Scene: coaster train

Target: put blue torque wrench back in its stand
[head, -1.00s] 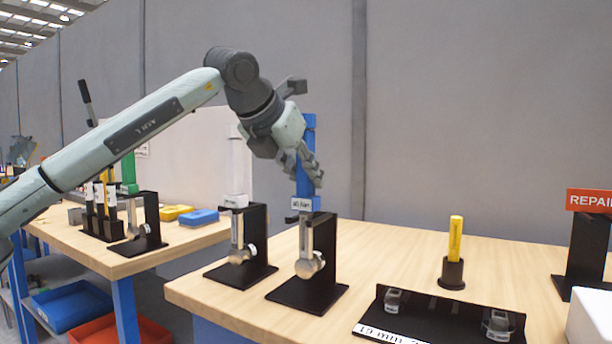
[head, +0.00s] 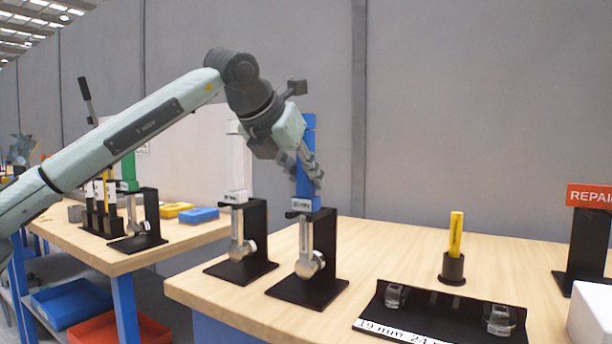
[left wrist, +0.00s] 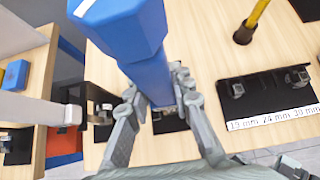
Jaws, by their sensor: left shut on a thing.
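The blue torque wrench (head: 308,128) stands upright in its black stand (head: 325,240), its silver head (head: 309,262) hanging down in front of the stand's upright plate. My left gripper (head: 309,180) is shut around the blue handle, just above the label collar. The left wrist view also shows the blue handle (left wrist: 150,75) between the fingers of my left gripper (left wrist: 155,105). The stand's lower part is largely hidden there by the handle and fingers. My right gripper is in neither view.
A white-handled wrench (head: 237,165) hangs in a like stand (head: 257,235) close on the left. To the right are a black socket tray (head: 440,318), a yellow tool in a round holder (head: 455,235) and a red sign (head: 590,197). The middle of the table is clear.

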